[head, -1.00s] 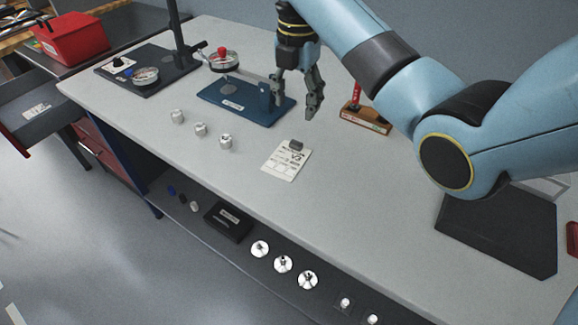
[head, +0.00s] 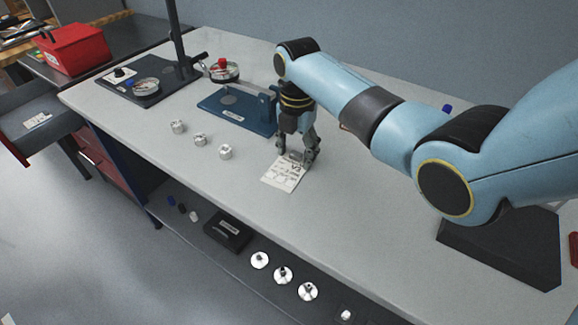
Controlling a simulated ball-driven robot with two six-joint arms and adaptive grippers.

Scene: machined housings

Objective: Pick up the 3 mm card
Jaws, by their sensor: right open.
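The white card (head: 281,178) lies flat on the grey bench top, with dark print on it that is too small to read surely. A small dark block sits at its far edge, now mostly hidden by my right gripper. My right gripper (head: 296,161) points down over that far edge, with its open fingers to either side of the block. I cannot tell whether the fingers touch the block or the card. My left gripper is not in view.
A blue fixture (head: 238,116) stands just behind and left of the gripper. Several small metal housings (head: 199,139) stand on the bench to the left. A dial stand (head: 148,84) is at the far left. The bench front right of the card is clear.

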